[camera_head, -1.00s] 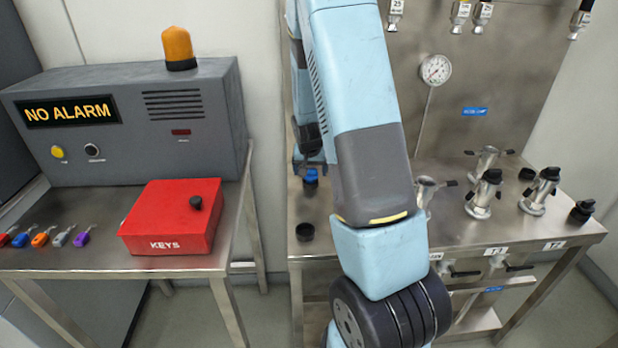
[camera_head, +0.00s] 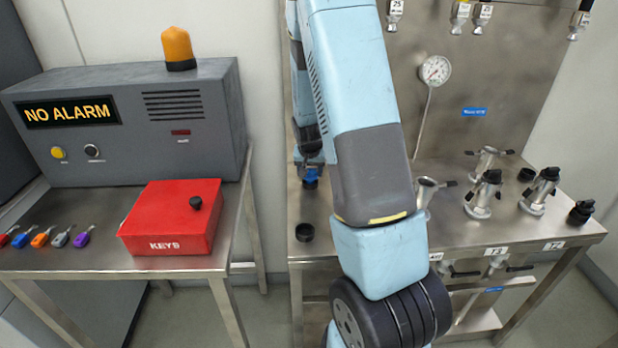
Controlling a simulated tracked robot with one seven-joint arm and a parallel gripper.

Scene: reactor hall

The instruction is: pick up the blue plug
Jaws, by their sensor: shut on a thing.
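The blue plug (camera_head: 311,174) is at the back left of the steel bench. It is small, with a dark part below its blue top. My gripper (camera_head: 309,166) is directly over it, pointing down, and is shut on its top. The fingers are small in the picture and partly hidden behind my own arm. I cannot tell whether the plug still touches the bench.
A black cap (camera_head: 304,232) stands on the bench in front of the plug. Valve fittings (camera_head: 483,195) and a black plug (camera_head: 581,212) are to the right. A red key box (camera_head: 172,217) and grey alarm box (camera_head: 130,125) are on the left table.

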